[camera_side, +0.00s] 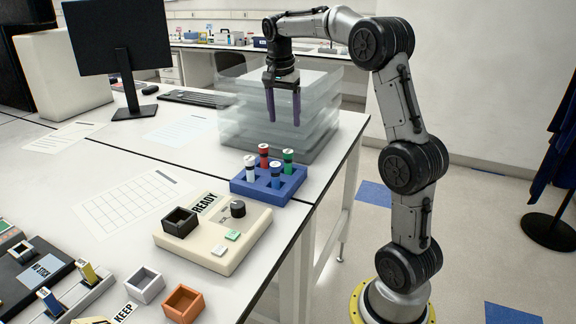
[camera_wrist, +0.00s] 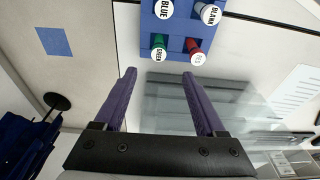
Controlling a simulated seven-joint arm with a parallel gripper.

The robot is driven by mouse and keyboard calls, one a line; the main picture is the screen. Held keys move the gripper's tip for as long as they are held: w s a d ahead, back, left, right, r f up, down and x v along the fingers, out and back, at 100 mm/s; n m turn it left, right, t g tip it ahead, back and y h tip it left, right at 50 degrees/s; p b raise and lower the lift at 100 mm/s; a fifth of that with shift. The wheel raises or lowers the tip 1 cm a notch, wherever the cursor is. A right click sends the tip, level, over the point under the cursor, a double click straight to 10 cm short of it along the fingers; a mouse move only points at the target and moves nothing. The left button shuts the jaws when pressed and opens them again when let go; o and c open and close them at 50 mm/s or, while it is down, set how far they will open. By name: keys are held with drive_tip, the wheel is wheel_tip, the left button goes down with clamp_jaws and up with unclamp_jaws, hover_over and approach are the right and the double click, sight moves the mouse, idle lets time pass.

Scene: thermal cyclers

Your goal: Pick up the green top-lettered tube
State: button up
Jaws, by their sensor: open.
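The green tube (camera_side: 288,160) stands upright at the right back of the blue rack (camera_side: 257,187). In the wrist view its lettered white cap (camera_wrist: 158,54) reads GREEN, at the near left of the rack. A red tube (camera_side: 264,154), a blue tube (camera_side: 276,174) and a white-capped tube marked BLANK (camera_side: 250,168) share the rack. My gripper (camera_side: 283,112) is open and empty, high above the table and behind the rack. In the wrist view its purple fingers (camera_wrist: 159,74) point toward the rack, with the green and red caps just beyond the tips.
Clear stacked boxes (camera_side: 325,125) stand behind the rack, close to my gripper. A cream READY device (camera_side: 213,234) with a dark square well sits in front of the rack. Small grey (camera_side: 144,286) and orange (camera_side: 184,303) open boxes stand nearer. The table's right edge is close to the rack.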

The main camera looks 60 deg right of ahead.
sight(287, 152)
drive_tip(key=f, duration=0.3)
drive_tip(key=d+f, duration=0.1)
drive_tip(key=f, duration=0.2)
drive_tip(key=d+f, duration=0.1)
drive_tip(key=f, duration=0.2)
drive_tip(key=shift+s, duration=0.25)
drive_tip(key=shift+w+d+f, duration=0.1)
drive_tip(key=shift+w+f, duration=0.05)
drive_tip(key=shift+f, duration=1.25)
drive_tip(key=shift+w+d+f, duration=0.1)
drive_tip(key=shift+f, duration=1.25)
clamp_jaws()
